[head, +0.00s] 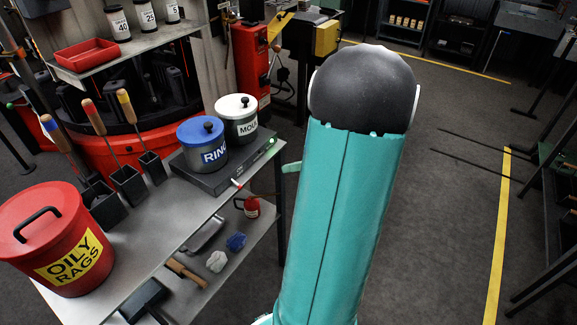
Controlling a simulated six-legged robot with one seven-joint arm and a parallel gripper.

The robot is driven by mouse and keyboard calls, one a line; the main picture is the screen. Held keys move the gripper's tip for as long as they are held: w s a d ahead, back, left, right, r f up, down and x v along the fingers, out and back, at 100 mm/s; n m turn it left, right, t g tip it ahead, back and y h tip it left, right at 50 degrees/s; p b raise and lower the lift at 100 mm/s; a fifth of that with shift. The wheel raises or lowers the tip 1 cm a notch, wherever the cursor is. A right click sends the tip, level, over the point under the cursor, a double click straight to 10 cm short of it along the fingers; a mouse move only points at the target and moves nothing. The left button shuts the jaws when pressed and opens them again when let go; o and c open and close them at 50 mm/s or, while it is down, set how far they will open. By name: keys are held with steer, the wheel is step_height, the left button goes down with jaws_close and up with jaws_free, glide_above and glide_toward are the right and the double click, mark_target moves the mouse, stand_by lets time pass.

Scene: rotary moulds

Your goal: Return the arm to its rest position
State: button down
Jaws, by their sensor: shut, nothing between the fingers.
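My own arm fills the middle of the head view, a teal link with a dark grey rounded joint at its top. It rises from the bottom edge beside the right end of a grey metal bench (160,228). My gripper is not seen in this view; the far part of the arm is hidden behind the link and joint. A small teal piece shows at the link's left side, and I cannot tell what it is.
The bench holds a red OILY RAGS bin (60,240), handled tools in dark holders (128,184), a blue-lidded RING pot (203,145) and a white-lidded MOULD pot (237,118). A lower shelf (222,262) carries small items. Grey floor (440,215) lies open at right.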

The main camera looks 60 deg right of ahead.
stand_by(0.3)
steer(key=w+a+r+n+g+y, duration=0.1)
steer(key=w+a+r+g, duration=0.2)
steer(key=a, duration=0.6)
steer(key=w+a+r+n+g, duration=0.15)
steer(key=a+g, duration=0.25)
steer(key=a, duration=0.6)
steer(key=s+a+r+h, duration=0.2)
steer(key=a+r+h, duration=0.1)
steer(key=a, duration=0.5)
steer(key=s+a+r+m+h, duration=0.1)
steer(key=s+a+r+h, duration=0.1)
steer(key=a, duration=0.7)
step_height(320, 180, up, 3)
steer(key=shift+s+f+t+h, duration=0.15)
steer(key=shift+s+t+h, duration=0.2)
steer(key=shift+h, duration=0.15)
